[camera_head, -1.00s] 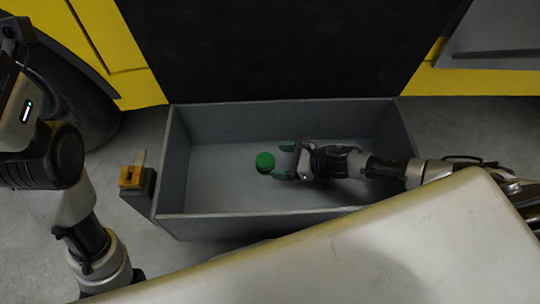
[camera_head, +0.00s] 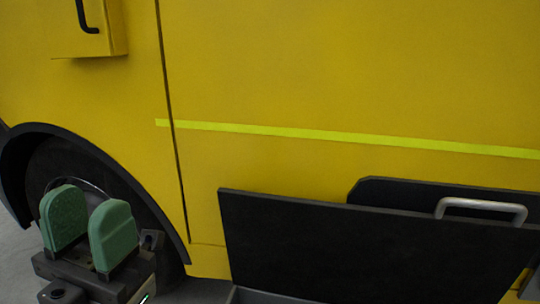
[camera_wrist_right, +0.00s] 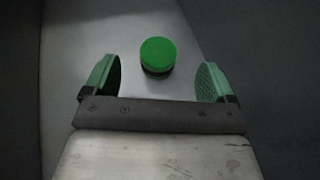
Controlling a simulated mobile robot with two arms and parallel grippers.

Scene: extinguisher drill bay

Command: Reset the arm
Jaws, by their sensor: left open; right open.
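My left gripper (camera_head: 88,230) shows at the lower left of the head view, with its two green finger pads apart and nothing between them. It is raised in front of the dark wheel of the yellow vehicle. My right gripper (camera_wrist_right: 162,80) shows in the right wrist view, open and empty. A round green-topped object (camera_wrist_right: 157,55) with a dark lower part stands on the grey floor of the bin (camera_wrist_right: 75,50), just beyond the fingertips and between their lines. The right arm is outside the head view.
The yellow vehicle side (camera_head: 350,80) fills most of the head view. A black panel (camera_head: 320,245) stands at the lower middle, with a grey handle (camera_head: 480,205) to its right. A wheel (camera_head: 90,165) is at the left. A dark bin wall (camera_wrist_right: 240,40) rises at the right wrist view's right.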

